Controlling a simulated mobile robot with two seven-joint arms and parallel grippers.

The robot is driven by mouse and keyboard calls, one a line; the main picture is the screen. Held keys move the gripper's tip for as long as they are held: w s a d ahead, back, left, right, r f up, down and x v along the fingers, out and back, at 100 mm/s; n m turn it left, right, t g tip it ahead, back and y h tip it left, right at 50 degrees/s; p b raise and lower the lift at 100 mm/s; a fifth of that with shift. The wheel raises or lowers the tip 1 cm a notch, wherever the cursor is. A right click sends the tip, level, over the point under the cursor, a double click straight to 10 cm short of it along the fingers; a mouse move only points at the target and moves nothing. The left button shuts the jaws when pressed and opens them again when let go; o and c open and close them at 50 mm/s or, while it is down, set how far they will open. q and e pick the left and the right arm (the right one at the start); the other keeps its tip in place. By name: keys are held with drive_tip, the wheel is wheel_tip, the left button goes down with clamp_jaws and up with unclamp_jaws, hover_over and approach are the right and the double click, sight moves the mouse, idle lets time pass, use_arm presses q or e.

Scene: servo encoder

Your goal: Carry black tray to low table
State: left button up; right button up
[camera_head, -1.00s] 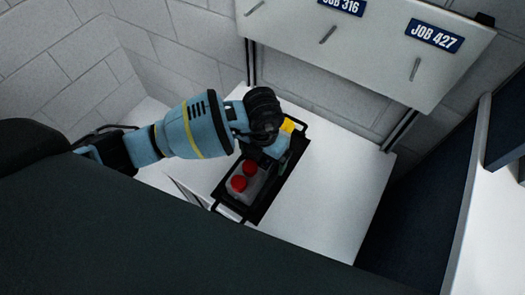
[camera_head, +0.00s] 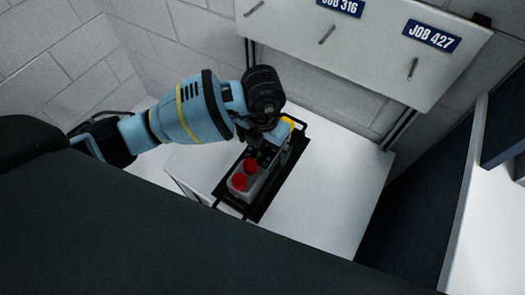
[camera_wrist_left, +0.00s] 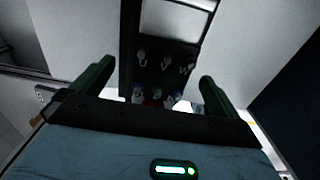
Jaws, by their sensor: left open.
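The black tray (camera_head: 266,201) rests on a white table surface (camera_head: 330,195) in the head view. Contact between the fingers and the tray cannot be told. My right gripper is not in view.
A white drawer cabinet with JOB labels (camera_head: 431,36) hangs above the back of the table. A grey block wall (camera_head: 60,60) is behind. A dark blue panel (camera_head: 405,215) stands at the right. The table right of the tray is clear.

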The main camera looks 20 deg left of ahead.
use_arm(q)
wheel_tip(320, 180, up, 7)
drive_tip(key=shift+f, duration=0.2)
drive_tip(key=shift+s+f, duration=0.1)
idle(0.5)
